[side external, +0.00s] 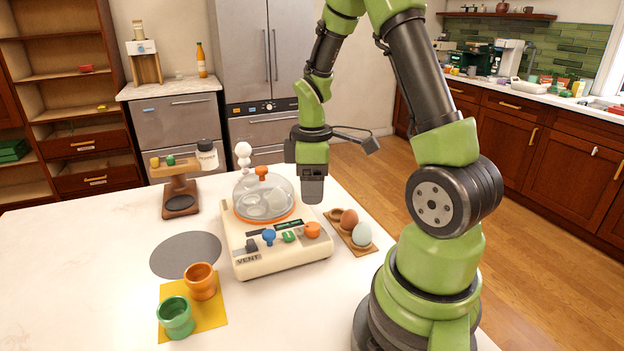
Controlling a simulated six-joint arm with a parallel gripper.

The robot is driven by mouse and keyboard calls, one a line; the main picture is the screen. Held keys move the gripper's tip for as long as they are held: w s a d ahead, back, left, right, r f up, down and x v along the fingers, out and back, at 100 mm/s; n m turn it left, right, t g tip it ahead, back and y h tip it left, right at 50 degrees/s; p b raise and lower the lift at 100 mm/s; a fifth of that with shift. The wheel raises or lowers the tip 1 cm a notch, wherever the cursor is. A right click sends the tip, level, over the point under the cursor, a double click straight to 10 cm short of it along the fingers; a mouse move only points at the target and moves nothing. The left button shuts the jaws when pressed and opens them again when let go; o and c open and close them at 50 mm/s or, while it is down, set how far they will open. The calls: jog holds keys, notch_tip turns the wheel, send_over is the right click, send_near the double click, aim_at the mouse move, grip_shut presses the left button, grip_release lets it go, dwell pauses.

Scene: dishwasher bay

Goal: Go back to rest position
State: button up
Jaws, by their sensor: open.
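My gripper (312,190) points down above the white table (110,240), just right of the clear dome (262,192) of the cream egg cooker (280,250). It is open, and nothing shows between its fingers. The fingertips are small in this view, and I cannot tell the exact gap between them and the dome. My green and black arm reaches up from the right side of the table and bends down to the gripper.
A wooden tray (362,250) with a brown egg (348,219) and a pale egg (361,234) is right of the cooker. Green (175,317) and orange (200,281) cups stand on a yellow mat (213,319). A wooden stand (180,200) is behind left. The left table area is clear.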

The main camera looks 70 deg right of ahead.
jog(key=shift+r, duration=0.5)
jog(key=s+a+r+m+t+y, duration=0.1)
jog(key=s+a+r+m+t, duration=0.2)
jog(key=a+r, duration=0.5)
jog(key=s+a+r+m+t+y, duration=0.1)
jog(key=s+a+r+m+t, duration=0.3)
jog(key=a+r, duration=0.4)
jog(key=shift+s+a+m, duration=0.35)
jog(key=shift+a+m, duration=0.1)
jog(key=shift+m, duration=0.35)
